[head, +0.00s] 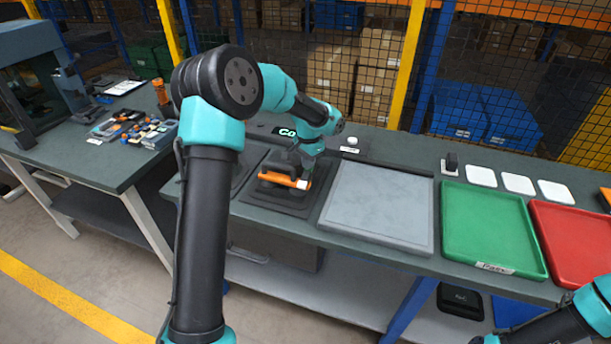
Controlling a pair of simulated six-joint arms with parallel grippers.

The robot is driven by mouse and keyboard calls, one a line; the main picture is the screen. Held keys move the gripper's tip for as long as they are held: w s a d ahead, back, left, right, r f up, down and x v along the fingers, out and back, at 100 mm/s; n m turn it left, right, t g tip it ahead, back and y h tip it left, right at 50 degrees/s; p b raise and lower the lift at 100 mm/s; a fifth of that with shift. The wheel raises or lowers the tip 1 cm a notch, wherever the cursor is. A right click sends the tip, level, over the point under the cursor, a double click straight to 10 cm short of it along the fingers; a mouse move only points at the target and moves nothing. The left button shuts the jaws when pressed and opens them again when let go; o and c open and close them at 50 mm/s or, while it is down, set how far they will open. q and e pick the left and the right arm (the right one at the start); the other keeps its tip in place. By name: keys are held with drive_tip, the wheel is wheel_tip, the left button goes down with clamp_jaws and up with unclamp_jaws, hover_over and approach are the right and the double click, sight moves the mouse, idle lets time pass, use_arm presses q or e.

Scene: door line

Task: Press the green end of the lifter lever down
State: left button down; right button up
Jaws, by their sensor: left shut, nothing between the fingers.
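My left arm reaches in from the bottom left. Its dark gripper (295,163) points down, shut and empty, just above or against an orange bar (277,178) with a pale right end. The bar sits on a dark square base (291,203) on the bench; I take it to be part of the lifter. No green end of a lever can be made out; it may be hidden by the gripper and arm. I cannot tell whether the gripper touches the bar. Part of my right arm shows at the lower right corner, its gripper out of view.
A grey plate (376,207) lies right of the lifter, then a green tray (490,228) and a red tray (578,244). White pads (517,183) lie behind the trays. A side bench at left holds small parts (150,134). A mesh fence stands behind.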

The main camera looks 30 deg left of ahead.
use_arm(q)
drive_tip(key=shift+f, duration=0.75)
idle(0.5)
drive_tip(key=shift+r, duration=3.55)
drive_tip(key=shift+f, duration=0.1)
drive_tip(key=s+d+f+g+h, duration=0.1)
drive_tip(key=s+d+f, duration=0.1)
drive_tip(key=s+f, duration=0.1)
drive_tip(key=s+d+f+h, duration=0.1)
drive_tip(key=s+d+f, duration=0.2)
drive_tip(key=s, duration=0.3)
drive_tip(key=s+d+f+g+h, duration=0.1)
drive_tip(key=s+d+f, duration=0.2)
drive_tip(key=s+f, duration=0.1)
drive_tip(key=shift+s+d+n+g, duration=0.15)
drive_tip(key=shift+s+n+g, duration=0.15)
drive_tip(key=shift+n, duration=0.1)
drive_tip(key=s+d+f+n+h, duration=0.2)
drive_tip(key=s+d+f, duration=0.4)
drive_tip(key=s, duration=0.4)
drive_tip(key=s+f+n+t, duration=0.1)
drive_tip(key=s+f, duration=0.1)
drive_tip(key=f, duration=0.6)
drive_tip(key=s+d+f+n+t+y, duration=0.1)
drive_tip(key=s+f+t, duration=0.1)
drive_tip(key=f, duration=0.6)
drive_tip(key=shift+s+d+f+n, duration=0.15)
drive_tip(key=shift+s+d+n, duration=0.15)
drive_tip(key=shift+s+n, duration=0.15)
